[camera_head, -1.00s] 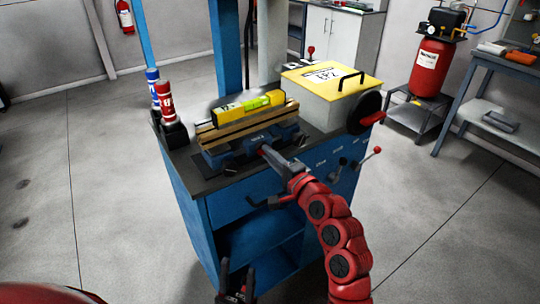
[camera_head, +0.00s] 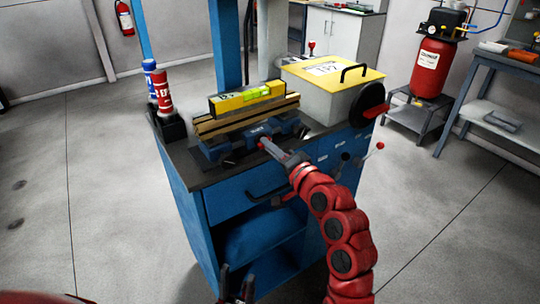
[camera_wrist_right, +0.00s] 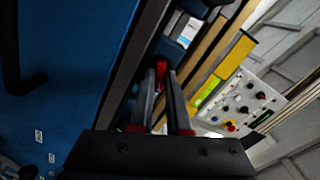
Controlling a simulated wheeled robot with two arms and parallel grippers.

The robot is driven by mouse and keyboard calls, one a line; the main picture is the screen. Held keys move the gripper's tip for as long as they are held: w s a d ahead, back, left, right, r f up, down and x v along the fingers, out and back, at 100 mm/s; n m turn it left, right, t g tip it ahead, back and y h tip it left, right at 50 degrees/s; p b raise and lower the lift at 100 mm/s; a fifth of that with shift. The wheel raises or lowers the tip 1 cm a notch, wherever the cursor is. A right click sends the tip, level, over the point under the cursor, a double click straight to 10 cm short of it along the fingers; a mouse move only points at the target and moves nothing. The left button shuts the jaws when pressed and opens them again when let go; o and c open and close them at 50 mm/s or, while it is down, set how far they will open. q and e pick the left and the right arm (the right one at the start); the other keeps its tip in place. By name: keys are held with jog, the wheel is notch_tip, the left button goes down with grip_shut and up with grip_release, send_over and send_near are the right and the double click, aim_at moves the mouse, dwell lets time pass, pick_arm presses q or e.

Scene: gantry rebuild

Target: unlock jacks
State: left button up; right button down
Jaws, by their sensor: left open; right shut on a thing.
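A blue vise-like block (camera_head: 222,150) with a small red knob (camera_head: 263,142) sits on the blue cabinet's dark top, in front of stacked wooden strips (camera_head: 240,118). My right gripper (camera_head: 268,146) reaches to this knob from the front. In the right wrist view, its fingers (camera_wrist_right: 163,85) are shut on the red knob (camera_wrist_right: 161,70); their exact contact is hard to see. Levers with red ends (camera_head: 379,146) stick out at the cabinet's right side. I cannot tell which parts are the jacks. My left gripper (camera_head: 236,287) is open and empty, low before the cabinet.
A yellow level (camera_head: 240,100) lies on the strips. A yellow-lidded box (camera_head: 332,75) with a black wheel (camera_head: 370,103) stands at right. Red and blue cans (camera_head: 163,95) stand at left. A drawer handle (camera_head: 268,194) juts out under the top. The floor at left is clear.

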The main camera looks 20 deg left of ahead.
jog(key=shift+f+n+b, duration=0.15)
jog(key=shift+n+b, duration=6.1)
jog(key=shift+n, duration=0.35)
jog(key=c, duration=1.2)
grip_release()
jog(key=shift+o, duration=0.2)
